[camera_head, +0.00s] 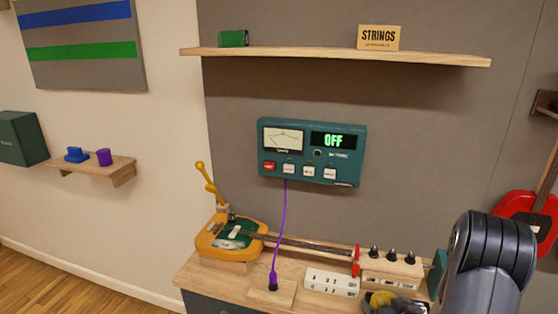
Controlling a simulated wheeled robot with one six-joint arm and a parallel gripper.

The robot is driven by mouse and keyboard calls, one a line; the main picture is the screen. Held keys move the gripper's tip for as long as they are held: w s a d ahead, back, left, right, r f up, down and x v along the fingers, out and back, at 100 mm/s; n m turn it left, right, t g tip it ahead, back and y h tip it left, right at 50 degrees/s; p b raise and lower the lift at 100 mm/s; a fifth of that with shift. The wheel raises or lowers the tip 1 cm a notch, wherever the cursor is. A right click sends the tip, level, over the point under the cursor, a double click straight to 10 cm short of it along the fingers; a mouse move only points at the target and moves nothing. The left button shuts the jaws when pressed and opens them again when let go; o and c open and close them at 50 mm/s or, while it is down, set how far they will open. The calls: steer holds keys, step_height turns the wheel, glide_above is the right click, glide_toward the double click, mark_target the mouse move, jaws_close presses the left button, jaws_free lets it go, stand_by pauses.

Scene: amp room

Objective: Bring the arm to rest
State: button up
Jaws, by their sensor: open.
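A dark grey, rounded link of my arm (490,262) rises at the lower right, in front of the right end of the bench. My gripper cannot be made out in this view. The lower part of the arm runs out of the bottom edge.
The wooden bench (205,272) holds an orange device (210,243) with a yellow lever, a long rod, a white block (331,283) and a yellow and grey item (382,299). A teal meter panel (312,152) reads OFF; a purple cable (279,235) hangs below. A red guitar (522,212) is right.

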steer(key=shift+r, duration=0.6)
steer(key=shift+f, duration=0.1)
